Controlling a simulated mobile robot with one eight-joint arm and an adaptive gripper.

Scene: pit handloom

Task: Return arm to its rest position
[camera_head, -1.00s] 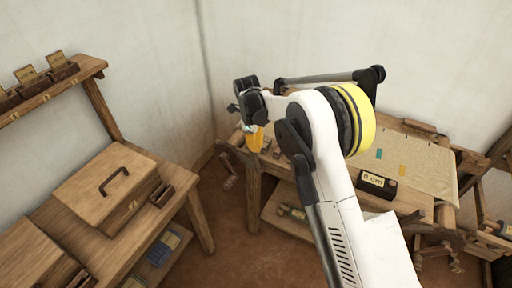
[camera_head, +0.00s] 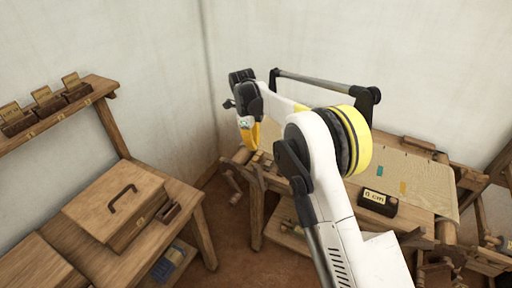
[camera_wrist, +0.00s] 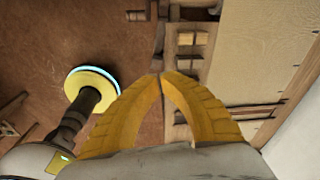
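My gripper (camera_head: 249,141) hangs at the end of my raised, folded arm in the head view, in front of the back corner and near the left end of the loom (camera_head: 417,180). In the wrist view its two yellow fingers (camera_wrist: 161,77) come together at the tips and I see nothing between them. The gap lower down between the fingers is empty. The loom frame and its pale cloth lie to the right of the fingertips in the wrist view, with brown floor to the left.
A wooden box with a handle (camera_head: 116,201) stands on the left bench (camera_head: 186,196). A wall shelf (camera_head: 60,116) holds small card boxes. Brown floor shows between bench and loom.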

